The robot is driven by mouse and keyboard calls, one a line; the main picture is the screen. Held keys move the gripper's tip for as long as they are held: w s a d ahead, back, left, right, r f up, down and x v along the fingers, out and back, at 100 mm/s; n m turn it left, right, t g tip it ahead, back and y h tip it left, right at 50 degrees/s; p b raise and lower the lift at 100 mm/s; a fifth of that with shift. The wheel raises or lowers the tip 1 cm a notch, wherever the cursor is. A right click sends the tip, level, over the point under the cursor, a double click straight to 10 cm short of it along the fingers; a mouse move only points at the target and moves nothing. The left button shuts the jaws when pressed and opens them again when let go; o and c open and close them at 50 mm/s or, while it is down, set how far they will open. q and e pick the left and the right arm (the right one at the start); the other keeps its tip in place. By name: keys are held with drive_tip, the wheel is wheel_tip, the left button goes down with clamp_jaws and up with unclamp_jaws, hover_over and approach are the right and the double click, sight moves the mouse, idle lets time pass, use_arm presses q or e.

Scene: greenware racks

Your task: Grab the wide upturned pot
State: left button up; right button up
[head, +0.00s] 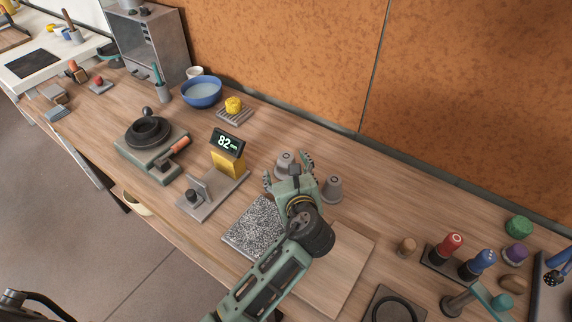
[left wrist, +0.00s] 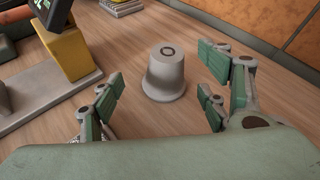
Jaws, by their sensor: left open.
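Two grey upturned pots stand on the wooden bench in the head view. One pot (head: 285,162) is just beyond my left gripper (head: 287,169); the other pot (head: 332,188) stands to the right, outside the fingers. In the left wrist view one upturned pot (left wrist: 164,76) stands upright ahead, between the spread fingers. It has a flared base and a dark ring on its flat top. My left gripper is open and empty, with a gap on both sides of this pot. I cannot tell which pot is wider.
A yellow block with a display (head: 228,158) on a grey stand is left of my gripper. A speckled slab (head: 248,232) and a pale board (head: 345,262) lie under my arm. A ribbed rack (head: 235,117) holds a yellow sponge-like piece. Bench behind the pots is clear.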

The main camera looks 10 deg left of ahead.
sight(285, 166)
use_arm(q)
drive_tip(key=x, duration=0.3)
drive_tip(key=shift+w+f, duration=0.25)
drive_tip(key=shift+w, duration=0.1)
drive_tip(key=shift+w+a+f, duration=0.1)
drive_tip(key=shift+w, duration=0.05)
drive_tip(key=c, duration=1.4)
use_arm(e)
drive_tip(key=shift+w+a+r, duration=0.2)
drive_tip(key=shift+w+a, duration=0.15)
drive_tip(key=shift+w, duration=0.25)
